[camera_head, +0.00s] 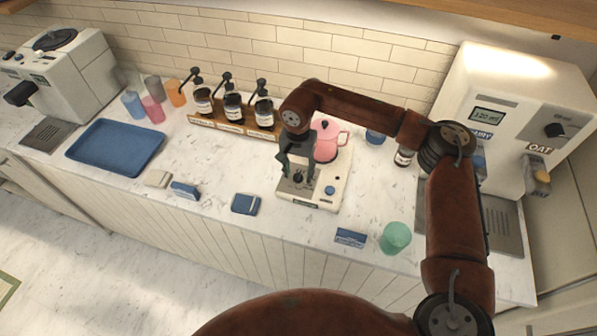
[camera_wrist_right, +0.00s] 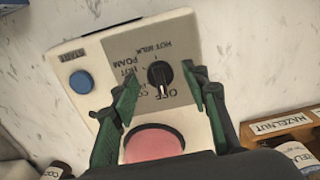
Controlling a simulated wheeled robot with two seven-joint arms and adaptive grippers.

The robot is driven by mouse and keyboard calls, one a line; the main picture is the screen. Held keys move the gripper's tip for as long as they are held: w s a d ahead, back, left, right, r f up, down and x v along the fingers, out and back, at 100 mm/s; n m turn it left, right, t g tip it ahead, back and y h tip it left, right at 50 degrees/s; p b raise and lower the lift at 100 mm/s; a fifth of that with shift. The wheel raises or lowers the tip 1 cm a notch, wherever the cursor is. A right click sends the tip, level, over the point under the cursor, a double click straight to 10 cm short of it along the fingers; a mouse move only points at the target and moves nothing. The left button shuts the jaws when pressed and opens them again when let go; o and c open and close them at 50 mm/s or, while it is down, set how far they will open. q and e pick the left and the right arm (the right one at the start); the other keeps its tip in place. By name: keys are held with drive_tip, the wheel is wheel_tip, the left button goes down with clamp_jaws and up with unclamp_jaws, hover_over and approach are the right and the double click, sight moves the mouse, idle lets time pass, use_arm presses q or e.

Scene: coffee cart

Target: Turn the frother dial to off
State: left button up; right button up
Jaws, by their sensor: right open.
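The frother (camera_head: 325,196) is a cream base with a grey panel near the counter's front edge. The pink pitcher (camera_head: 327,140) stands on its back part. In the wrist view the black frother dial (camera_wrist_right: 159,75) sits among printed labels, OFF, HOT MILK and HOT FOAM among them. The dial carries a white mark; which label it points to I cannot tell surely. My right gripper (camera_head: 297,170) is over the panel. Its green-padded fingers (camera_wrist_right: 161,84) are open, one on each side of the dial, apart from it. My left gripper is out of view.
A blue start button (camera_wrist_right: 79,82) is beside the dial. Syrup pump bottles (camera_head: 233,108) stand in a wooden rack behind left. A blue tray (camera_head: 116,146) is farther left.

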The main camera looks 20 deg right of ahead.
sight(298, 174)
wheel_tip(298, 174, up, 12)
idle(0.6)
